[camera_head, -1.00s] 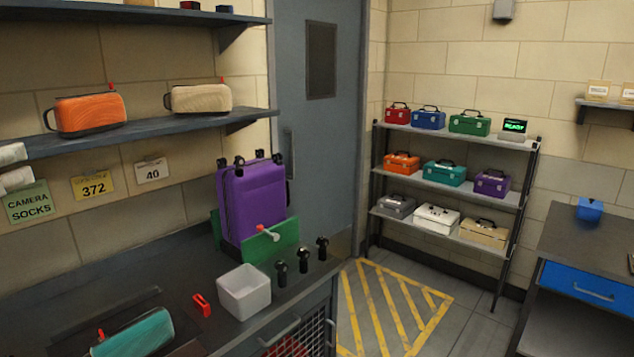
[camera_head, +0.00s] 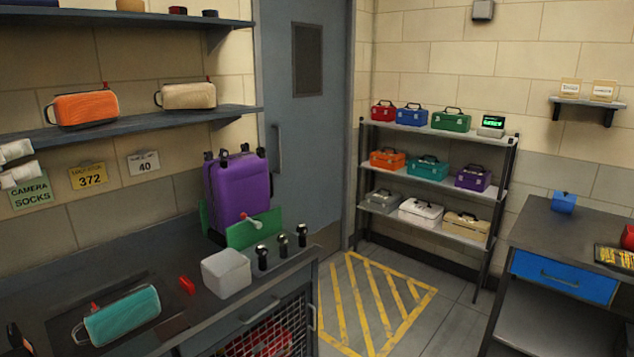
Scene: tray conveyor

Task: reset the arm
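Neither of my grippers shows clearly in the head view, so I cannot see whether they are open or holding anything. A small dark shape (camera_head: 20,338) shows at the lower left edge, and I cannot tell what it is. The task names no object. On the dark counter (camera_head: 60,290) at left stand a purple suitcase (camera_head: 232,190) in a green holder (camera_head: 256,229), a pale grey box (camera_head: 226,273), a teal bag (camera_head: 122,316) and a small red item (camera_head: 187,285).
Several black-topped posts (camera_head: 282,245) line the counter's edge. Wall shelves (camera_head: 150,122) above hold an orange bag (camera_head: 85,108) and a tan bag (camera_head: 188,96). A rack (camera_head: 507,185) holds several toolboxes. A desk (camera_head: 590,240) with a blue drawer (camera_head: 562,277) stands right. The yellow-striped floor (camera_head: 375,305) is clear.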

